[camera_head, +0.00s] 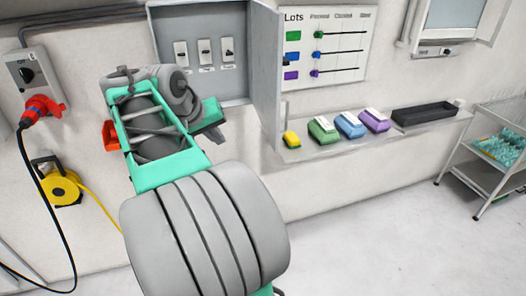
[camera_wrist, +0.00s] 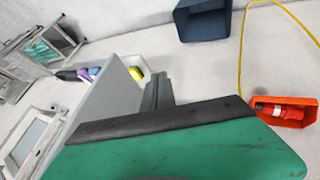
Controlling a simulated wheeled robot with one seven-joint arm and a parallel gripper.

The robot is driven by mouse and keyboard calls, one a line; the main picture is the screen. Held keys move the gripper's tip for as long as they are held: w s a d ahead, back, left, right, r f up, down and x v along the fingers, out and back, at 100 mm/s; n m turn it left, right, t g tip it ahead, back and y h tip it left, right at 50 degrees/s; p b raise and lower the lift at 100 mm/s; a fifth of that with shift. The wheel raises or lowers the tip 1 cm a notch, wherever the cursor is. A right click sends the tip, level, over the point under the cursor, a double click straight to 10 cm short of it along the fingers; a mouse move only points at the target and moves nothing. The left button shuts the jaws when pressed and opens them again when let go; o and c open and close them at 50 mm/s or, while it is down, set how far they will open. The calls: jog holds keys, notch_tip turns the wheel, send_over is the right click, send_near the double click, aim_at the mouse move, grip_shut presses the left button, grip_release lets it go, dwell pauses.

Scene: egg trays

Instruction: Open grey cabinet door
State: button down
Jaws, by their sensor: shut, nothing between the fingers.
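The grey cabinet (camera_head: 228,90) is on the wall, with several switches on white plates inside it. Its grey door (camera_head: 266,75) is hinged on the right side and stands open, swung well out from the wall. In the wrist view the door (camera_wrist: 112,92) is a pale grey panel beside the gripper's green and black part. My gripper (camera_head: 212,116) is just below the cabinet and left of the door. It is shut with nothing held. My arm hides part of the cabinet's lower left. I cannot tell whether the gripper touches the door.
A shelf (camera_head: 300,152) right of the door carries coloured egg boxes and a black tray (camera_head: 425,111). A lots board (camera_head: 325,45) hangs behind the door. A red plug (camera_head: 40,108) and yellow cable reel (camera_head: 60,185) are at left. The floor at right is clear beside a cart (camera_head: 497,150).

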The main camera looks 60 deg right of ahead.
jog(key=s+d+f, duration=0.3)
jog(key=s+d, duration=0.1)
jog(key=d, duration=0.2)
jog(key=s+d+f+m+g, duration=0.1)
jog(key=s+d+f, duration=0.3)
jog(key=d, duration=0.2)
jog(key=shift+d+f+m+g+p, duration=0.15)
jog(key=shift+f+m+g+p, duration=0.1)
jog(key=shift+m+g+p, duration=0.05)
